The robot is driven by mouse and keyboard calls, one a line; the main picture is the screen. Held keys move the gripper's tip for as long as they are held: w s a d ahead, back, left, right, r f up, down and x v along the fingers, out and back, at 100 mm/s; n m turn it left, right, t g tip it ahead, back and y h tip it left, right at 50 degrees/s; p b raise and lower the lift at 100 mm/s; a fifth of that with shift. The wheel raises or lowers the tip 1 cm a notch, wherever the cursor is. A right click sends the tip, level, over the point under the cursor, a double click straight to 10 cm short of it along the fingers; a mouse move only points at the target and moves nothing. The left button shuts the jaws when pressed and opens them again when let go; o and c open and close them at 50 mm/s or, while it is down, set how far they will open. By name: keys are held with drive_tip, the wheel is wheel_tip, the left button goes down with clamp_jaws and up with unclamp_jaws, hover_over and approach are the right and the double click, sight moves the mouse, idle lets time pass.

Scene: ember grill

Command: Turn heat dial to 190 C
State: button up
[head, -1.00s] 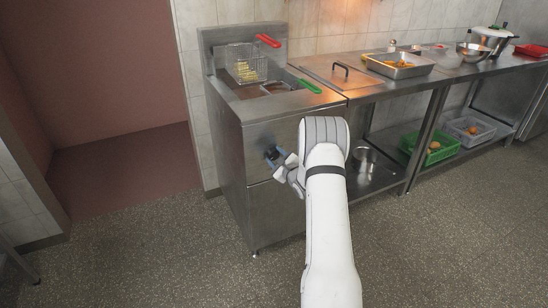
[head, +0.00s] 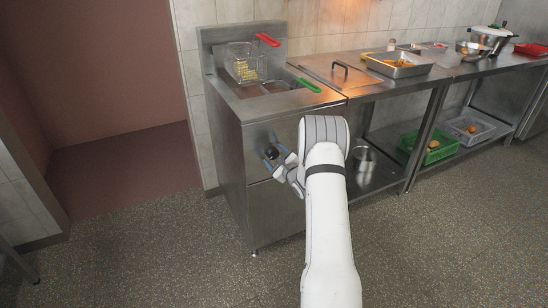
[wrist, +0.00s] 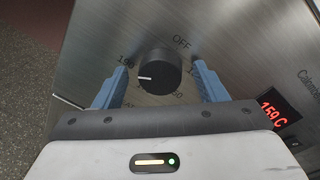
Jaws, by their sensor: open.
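The heat dial (wrist: 160,72) is a round black knob with a white pointer line on the steel front of the fryer (head: 262,150). In the wrist view its pointer faces left, just below the printed mark that seems to read 190. OFF is printed above it, and other marks are partly hidden. My gripper (wrist: 158,85) is open, with one blue finger on each side of the dial. A gap shows between each finger and the knob. In the head view the dial (head: 271,153) shows small and dark at my gripper (head: 275,160).
A red display (wrist: 274,110) right of the dial reads about 159 C. A fry basket with a red handle (head: 268,40) and a green handle (head: 309,86) sit on top of the fryer. A steel table (head: 400,84) with trays adjoins on the right.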

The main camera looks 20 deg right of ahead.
drive_tip(key=s, duration=0.7)
drive_tip(key=shift+s+d+r, duration=0.2)
drive_tip(key=shift+s+d, duration=0.1)
drive_tip(key=shift+d, duration=0.05)
